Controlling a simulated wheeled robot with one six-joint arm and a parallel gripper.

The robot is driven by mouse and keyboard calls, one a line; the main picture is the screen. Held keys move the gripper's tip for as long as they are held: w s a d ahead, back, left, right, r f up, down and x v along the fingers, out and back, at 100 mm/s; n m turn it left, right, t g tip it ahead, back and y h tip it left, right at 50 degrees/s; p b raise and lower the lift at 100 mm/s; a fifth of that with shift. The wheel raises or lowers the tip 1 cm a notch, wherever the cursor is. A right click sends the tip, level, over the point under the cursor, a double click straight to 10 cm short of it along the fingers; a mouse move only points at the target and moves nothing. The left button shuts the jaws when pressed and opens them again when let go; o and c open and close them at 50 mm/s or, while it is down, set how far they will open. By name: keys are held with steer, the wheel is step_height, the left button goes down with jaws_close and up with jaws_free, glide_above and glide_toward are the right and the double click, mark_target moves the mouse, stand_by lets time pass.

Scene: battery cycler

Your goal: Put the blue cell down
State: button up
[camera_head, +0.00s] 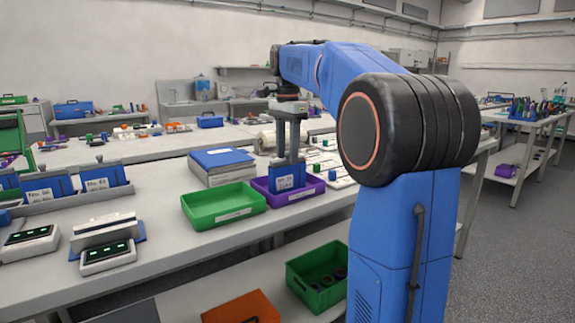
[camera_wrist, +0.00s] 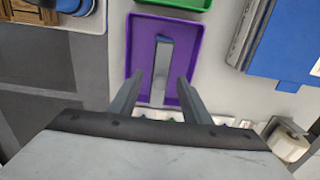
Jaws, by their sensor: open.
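The blue cell (camera_head: 286,177) stands upright in the purple tray (camera_head: 316,187), with a white label on its front. In the wrist view I see the cell (camera_wrist: 163,58) from above as a narrow grey-blue strip inside the purple tray (camera_wrist: 141,52). My gripper (camera_head: 288,160) is just above the tray, at the cell's top. In the wrist view its two fingers (camera_wrist: 160,82) are on either side of the cell's line, with visible gaps, and are open. Whether the cell's underside rests fully on the tray floor is hidden.
White trays of small parts (camera_head: 335,170) are to the right. Meters (camera_head: 108,256) and a rack of blue cells (camera_head: 75,198) are at the left. A green bin (camera_head: 318,277) is below.

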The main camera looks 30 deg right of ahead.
step_height(320, 180, up, 7)
steer(key=shift+f, duration=0.1)
stand_by(0.3)
steer(key=s+a+f+n+t, duration=0.2)
steer(key=s+a+f+n, duration=0.85)
steer(key=s, duration=0.55)
steer(key=s+a+f+n+t, duration=0.1)
steer(key=s+a+f+n, duration=0.1)
steer(key=s+f, duration=0.5)
steer(key=s+a+f+n+t, duration=0.1)
steer(key=s+a+f+n, duration=0.2)
steer(key=f, duration=1.1)
steer(key=s+n, duration=0.2)
steer(key=s, duration=0.2)
steer(key=shift+a+f+t, duration=0.15)
steer(key=shift+f+t, duration=0.2)
steer(key=shift+t, duration=0.05)
steer(key=shift+s, duration=0.1)
